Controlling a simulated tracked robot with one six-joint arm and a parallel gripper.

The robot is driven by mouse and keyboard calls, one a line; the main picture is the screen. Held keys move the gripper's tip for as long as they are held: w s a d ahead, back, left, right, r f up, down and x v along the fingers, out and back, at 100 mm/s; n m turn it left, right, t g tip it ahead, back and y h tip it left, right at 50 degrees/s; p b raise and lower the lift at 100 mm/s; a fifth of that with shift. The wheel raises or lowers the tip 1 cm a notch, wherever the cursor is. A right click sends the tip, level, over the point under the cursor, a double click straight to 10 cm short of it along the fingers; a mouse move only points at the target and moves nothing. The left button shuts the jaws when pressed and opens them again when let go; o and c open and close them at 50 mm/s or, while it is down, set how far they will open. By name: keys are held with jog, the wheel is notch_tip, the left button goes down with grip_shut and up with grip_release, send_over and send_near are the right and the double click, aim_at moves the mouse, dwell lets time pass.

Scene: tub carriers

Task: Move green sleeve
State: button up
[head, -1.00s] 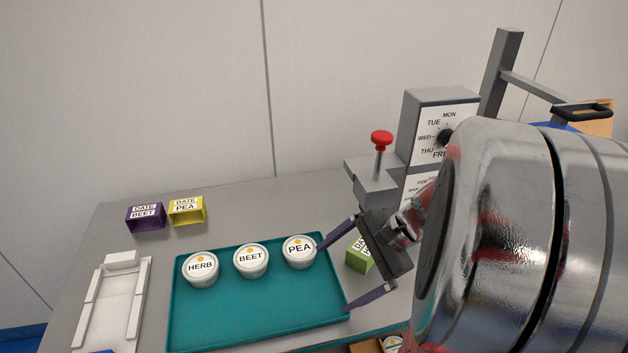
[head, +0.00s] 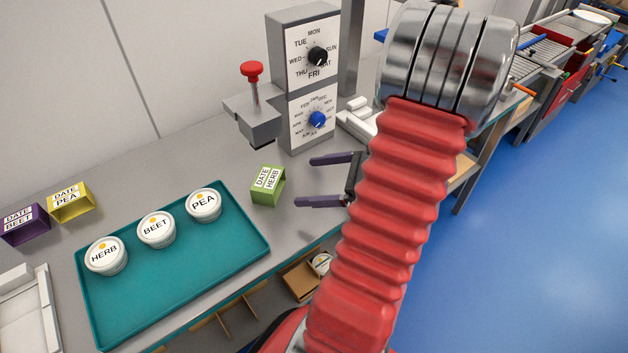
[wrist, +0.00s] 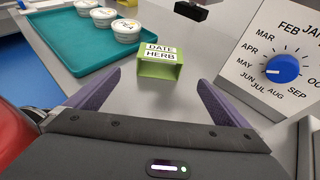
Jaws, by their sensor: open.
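The green sleeve (head: 267,187), labelled DATE HERB, stands on the grey bench just right of the teal tray. In the wrist view the green sleeve (wrist: 160,63) is ahead of my gripper, roughly in line with the gap between the fingers. My gripper (head: 304,181) is open and empty, with its two purple fingers pointing left toward the sleeve. The fingertips (wrist: 158,78) are apart from the sleeve, a short distance short of it. The sleeve's inside is mostly hidden by its labelled face.
A teal tray (head: 180,290) holds HERB (head: 106,256), BEET (head: 156,229) and PEA (head: 203,205) tubs. Purple (head: 24,224) and yellow (head: 71,202) sleeves stand at far left. A dial unit (head: 303,64) and a red-knobbed press (head: 252,110) stand behind the green sleeve.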

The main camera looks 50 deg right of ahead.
aim_at(269, 185)
jog(key=shift+w+a, duration=0.1)
jog(key=x, duration=1.3)
jog(key=shift+w+a+f, duration=0.15)
jog(key=shift+w+f, duration=0.05)
jog(key=shift+w, duration=0.05)
jog(key=shift+c, duration=0.3)
jog(key=c, duration=1)
